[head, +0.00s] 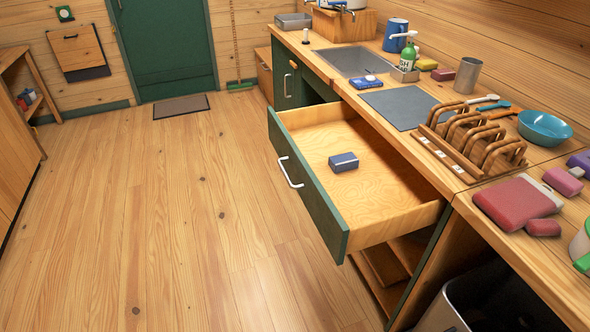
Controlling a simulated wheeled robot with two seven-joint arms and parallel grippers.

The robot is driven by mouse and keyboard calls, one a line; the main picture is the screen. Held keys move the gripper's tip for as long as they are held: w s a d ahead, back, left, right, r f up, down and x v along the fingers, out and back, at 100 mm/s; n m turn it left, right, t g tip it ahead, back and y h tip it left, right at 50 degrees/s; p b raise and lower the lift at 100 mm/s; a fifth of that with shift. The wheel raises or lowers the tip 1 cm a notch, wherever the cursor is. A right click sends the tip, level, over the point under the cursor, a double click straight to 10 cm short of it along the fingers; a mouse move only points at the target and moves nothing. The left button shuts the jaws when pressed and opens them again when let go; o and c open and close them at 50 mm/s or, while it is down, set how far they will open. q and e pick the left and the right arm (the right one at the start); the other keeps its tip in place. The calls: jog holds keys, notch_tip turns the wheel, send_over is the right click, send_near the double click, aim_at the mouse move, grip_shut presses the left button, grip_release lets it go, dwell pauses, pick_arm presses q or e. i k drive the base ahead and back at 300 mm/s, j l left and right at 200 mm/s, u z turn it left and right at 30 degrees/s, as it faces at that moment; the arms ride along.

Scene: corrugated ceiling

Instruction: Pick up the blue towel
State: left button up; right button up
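A small dark blue folded-looking block (343,161) lies in the open drawer (381,204), near the middle of its wooden floor. It may be the blue towel, but I cannot tell its material. A flat blue-grey sheet (400,107) lies on the counter beside the sink; it could be a cloth or a mat. A small blue item (366,82) lies at the sink's near edge. Neither of my grippers shows in the head view.
The drawer juts out over the floor from the counter. A wooden rack (472,139), blue bowl (544,127), red folded item (517,202) and blue mug (396,35) stand on the counter. A bin (449,311) is below right. The floor (185,225) at left is clear.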

aim_at(340, 163)
jog(key=i+j+z, duration=0.1)
jog(key=z, duration=0.3)
jog(key=j+z, duration=0.15)
jog(key=z, duration=0.25)
jog(key=i+j+z, duration=0.1)
jog(key=z, duration=0.35)
jog(key=j+z, duration=0.25)
jog(key=z, duration=0.15)
jog(key=j+z, duration=0.15)
jog(key=j, duration=0.35)
jog(key=k+j+z, duration=0.15)
jog(key=j, duration=0.35)
jog(key=j+z, duration=0.15)
jog(key=j, duration=0.35)
jog(key=k+j+z, duration=0.15)
jog(key=j, duration=0.6)
jog(key=k+j, duration=0.1)
jog(key=j, duration=0.25)
